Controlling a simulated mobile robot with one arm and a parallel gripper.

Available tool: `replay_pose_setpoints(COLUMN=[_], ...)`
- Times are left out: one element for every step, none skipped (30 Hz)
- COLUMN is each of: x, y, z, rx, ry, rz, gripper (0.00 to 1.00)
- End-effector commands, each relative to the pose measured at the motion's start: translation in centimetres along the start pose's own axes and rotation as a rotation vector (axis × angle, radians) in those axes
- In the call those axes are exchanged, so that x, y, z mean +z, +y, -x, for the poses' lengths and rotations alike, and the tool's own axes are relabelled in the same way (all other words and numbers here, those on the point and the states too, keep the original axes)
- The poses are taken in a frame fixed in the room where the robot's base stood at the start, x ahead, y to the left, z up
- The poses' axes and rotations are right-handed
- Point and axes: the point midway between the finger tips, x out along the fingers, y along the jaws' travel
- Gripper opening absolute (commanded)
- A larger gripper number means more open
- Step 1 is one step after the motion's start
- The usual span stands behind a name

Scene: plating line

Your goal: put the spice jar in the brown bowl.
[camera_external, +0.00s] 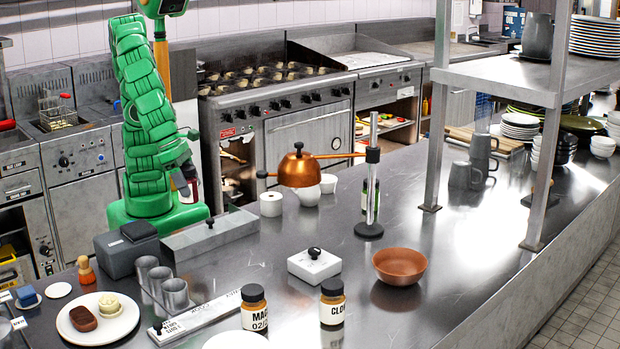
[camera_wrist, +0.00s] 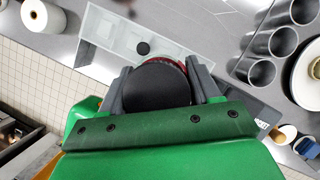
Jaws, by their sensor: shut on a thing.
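My gripper (camera_external: 187,178) is at the left, raised above the counter near the grey lidded containers. In the wrist view my gripper (camera_wrist: 162,88) is shut on a spice jar (camera_wrist: 150,88), with a finger on each side. The jar has a dark round lid and a red edge shows beside it; its label is hidden. The brown bowl (camera_external: 400,267) stands empty on the counter at the right, well apart from my gripper.
A lamp with a copper shade (camera_external: 299,168) on a post (camera_external: 368,225) stands between my gripper and the bowl. A white lidded box (camera_external: 314,265) and two labelled jars, MAC (camera_external: 254,309) and CLO (camera_external: 332,303), are left of the bowl. Shelf posts (camera_external: 436,140) rise behind it.

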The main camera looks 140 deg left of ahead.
Motion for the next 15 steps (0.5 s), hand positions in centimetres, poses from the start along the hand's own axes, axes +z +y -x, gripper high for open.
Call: replay_pose_setpoints(x=[0.8, 1.4, 2.2, 2.9, 3.5, 4.2, 4.8, 5.4, 6.2, 6.8, 7.4, 8.2, 8.8, 9.5, 10.3], y=[-0.5, -0.7, -1.2, -1.5, -1.7, -2.0, -2.2, -2.4, -2.7, -2.9, -3.1, -3.3, -3.5, -3.8, -4.0], z=[-0.1, -0.2, -0.2, -0.1, -0.2, -0.3, -0.3, -0.4, -0.5, -0.6, -0.6, -0.7, -0.8, -0.9, -1.0], rx=[0.005, 0.008, 0.010, 0.012, 0.015, 0.020, 0.024, 0.028, 0.032, 0.035, 0.038, 0.042, 0.044, 0.046, 0.049], ry=[0.000, -0.001, -0.003, -0.005, -0.006, -0.006, -0.006, -0.006, -0.007, -0.007, -0.008, -0.008, -0.009, -0.011, -0.011], rz=[0.009, 0.015, 0.024, 0.031, 0.037, 0.046, 0.052, 0.057, 0.066, 0.072, 0.077, 0.086, 0.092, 0.099, 0.107], gripper=[0.22, 0.22, 0.22, 0.22, 0.22, 0.22, 0.22, 0.22, 0.22, 0.22, 0.22, 0.22, 0.22, 0.22, 0.22])
